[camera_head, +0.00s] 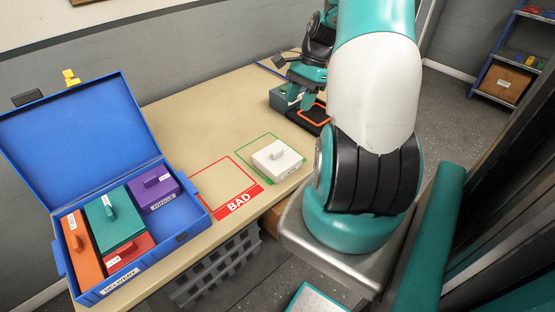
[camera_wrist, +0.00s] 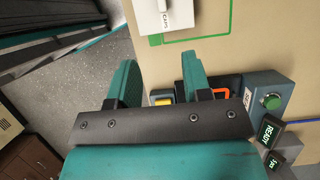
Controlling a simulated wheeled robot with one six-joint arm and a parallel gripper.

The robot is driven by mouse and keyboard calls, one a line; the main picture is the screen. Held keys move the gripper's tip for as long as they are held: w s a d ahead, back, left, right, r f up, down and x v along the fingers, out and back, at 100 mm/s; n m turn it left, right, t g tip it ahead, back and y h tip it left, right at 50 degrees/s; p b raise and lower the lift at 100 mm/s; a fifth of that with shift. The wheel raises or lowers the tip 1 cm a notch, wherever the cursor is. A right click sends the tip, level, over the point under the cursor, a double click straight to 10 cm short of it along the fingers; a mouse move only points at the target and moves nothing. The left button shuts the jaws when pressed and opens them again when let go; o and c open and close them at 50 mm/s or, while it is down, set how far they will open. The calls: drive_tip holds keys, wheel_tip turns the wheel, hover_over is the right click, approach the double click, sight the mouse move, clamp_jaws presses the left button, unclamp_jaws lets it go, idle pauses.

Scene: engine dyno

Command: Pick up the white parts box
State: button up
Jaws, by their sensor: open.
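The white parts box (camera_head: 278,160) sits on the tan table inside the green outline, with a small raised handle on top. In the wrist view the white box (camera_wrist: 165,17) is partly cut off at the top edge and carries a label that appears to read CAPS. My gripper (camera_wrist: 160,75) is open, and nothing shows between its two teal fingers. In the head view my gripper (camera_head: 297,97) is farther back along the table, apart from the box, near an orange-outlined black pad.
An open blue case (camera_head: 188,236) at left holds orange, teal, red and purple boxes. A red BAD outline (camera_head: 240,201) lies empty beside the green one. A device with a READY display (camera_wrist: 268,131) stands near the gripper. A grey crate (camera_head: 215,275) is below the table edge.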

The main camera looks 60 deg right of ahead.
drive_tip(key=p, duration=0.1)
hover_over(278, 150)
drive_tip(key=s+d, duration=0.1)
drive_tip(key=d, duration=0.2)
wheel_tip(278, 150, down, 9)
drive_tip(key=shift+r, duration=0.1)
drive_tip(key=p+x, duration=0.1)
drive_tip(key=x, duration=0.1)
drive_tip(key=p+x, duration=0.1)
drive_tip(key=x, duration=0.1)
drive_tip(key=shift+w+a+f, duration=0.2)
drive_tip(key=shift+w+a, duration=0.05)
drive_tip(key=shift+a, duration=0.2)
drive_tip(key=shift+a+f, duration=0.1)
drive_tip(key=shift+f, duration=0.35)
drive_tip(key=shift+c, duration=0.3)
clamp_jaws()
